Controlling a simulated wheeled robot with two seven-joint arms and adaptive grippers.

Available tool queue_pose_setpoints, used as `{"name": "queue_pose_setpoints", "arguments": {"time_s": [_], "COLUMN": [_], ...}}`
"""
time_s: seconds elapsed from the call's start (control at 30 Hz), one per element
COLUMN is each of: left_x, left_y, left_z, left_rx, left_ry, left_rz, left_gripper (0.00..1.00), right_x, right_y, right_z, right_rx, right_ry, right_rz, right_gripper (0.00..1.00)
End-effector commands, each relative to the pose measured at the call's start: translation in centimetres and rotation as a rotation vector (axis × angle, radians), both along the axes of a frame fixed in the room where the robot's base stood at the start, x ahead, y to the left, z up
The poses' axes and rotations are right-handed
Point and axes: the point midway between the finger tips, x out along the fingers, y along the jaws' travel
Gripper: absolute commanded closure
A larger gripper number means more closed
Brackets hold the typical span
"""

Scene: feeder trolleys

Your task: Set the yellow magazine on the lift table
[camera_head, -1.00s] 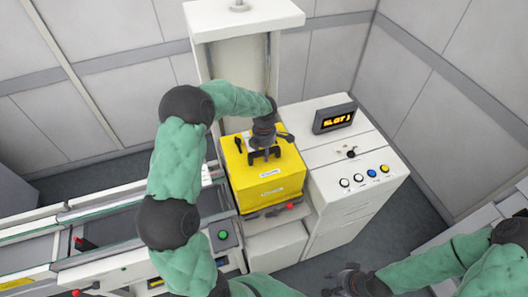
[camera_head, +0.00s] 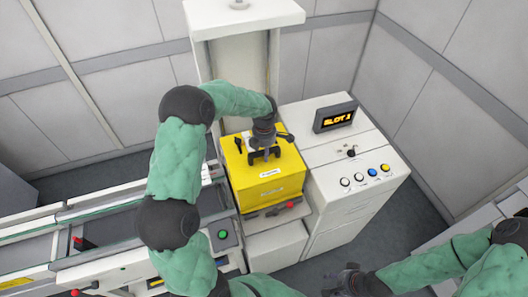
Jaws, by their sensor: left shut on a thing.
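The yellow magazine (camera_head: 270,188) is a box with white labels on its top and front and a dark handle on top. It stands upright on the lift table (camera_head: 262,215), in front of the white lift column (camera_head: 232,75). My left gripper (camera_head: 264,153) is above the magazine and shut on its dark handle. The underside of the magazine is hidden, so exact contact with the table cannot be seen. My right gripper (camera_head: 350,280) is at the bottom edge, away from the magazine; its fingers are too unclear to judge.
A white cabinet (camera_head: 345,180) right of the lift carries a display (camera_head: 335,117) reading "SLOT" with an unclear digit, a small lever and several coloured buttons. A rail conveyor (camera_head: 110,225) with a green button (camera_head: 223,234) lies at left.

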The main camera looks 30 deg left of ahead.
Motion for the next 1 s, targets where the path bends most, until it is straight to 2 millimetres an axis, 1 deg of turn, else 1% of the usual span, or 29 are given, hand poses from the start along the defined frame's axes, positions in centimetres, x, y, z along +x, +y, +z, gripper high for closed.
{"name": "queue_pose_setpoints", "arguments": {"time_s": [0.03,0.4,0.43,0.47,0.5,0.53,0.77,0.8,0.83,0.93,1.0], "left_x": [0.3,0.3,0.3,0.3,0.3,0.2,0.1,-0.2,-0.2,-0.1,0.0], "left_y": [0.1,0.2,0.2,0.1,0.1,0.1,0.1,-0.1,-0.1,0.0,0.0], "left_z": [0.3,-0.2,-0.2,-0.1,-0.1,-0.2,-0.4,-0.8,-0.7,-0.2,0.6], "left_rx": [0.003,0.003,0.003,0.003,0.002,0.002,0.001,-0.001,-0.001,0.000,0.000], "left_ry": [-0.009,-0.009,-0.009,-0.009,-0.008,-0.008,-0.003,0.005,0.005,0.001,-0.001], "left_rz": [0.002,0.002,0.002,0.002,0.002,0.001,0.001,-0.001,-0.001,-0.001,0.000], "left_gripper": [1.00,1.00,0.58,0.49,0.38,0.36,0.36,0.36,0.36,0.36,0.36], "right_x": [0.0,0.0,0.0,0.0,0.0,0.0,0.0,0.0,0.0,0.0,0.0], "right_y": [0.0,0.0,0.0,0.0,0.0,0.0,0.0,0.0,0.0,0.0,0.0], "right_z": [-0.1,-0.6,-0.6,-0.5,-0.5,-0.5,-0.5,-0.5,-0.5,-0.5,-0.5], "right_rx": [0.000,0.000,0.000,0.000,0.000,0.000,0.000,0.000,0.000,0.000,0.000], "right_ry": [0.000,0.000,0.000,0.000,0.000,0.000,0.000,0.000,0.000,0.000,0.000], "right_rz": [0.000,0.000,0.000,0.000,0.000,0.000,0.000,0.000,0.000,0.000,0.000], "right_gripper": [0.60,0.60,0.60,0.60,0.60,0.60,0.60,0.60,0.60,0.60,0.60]}}
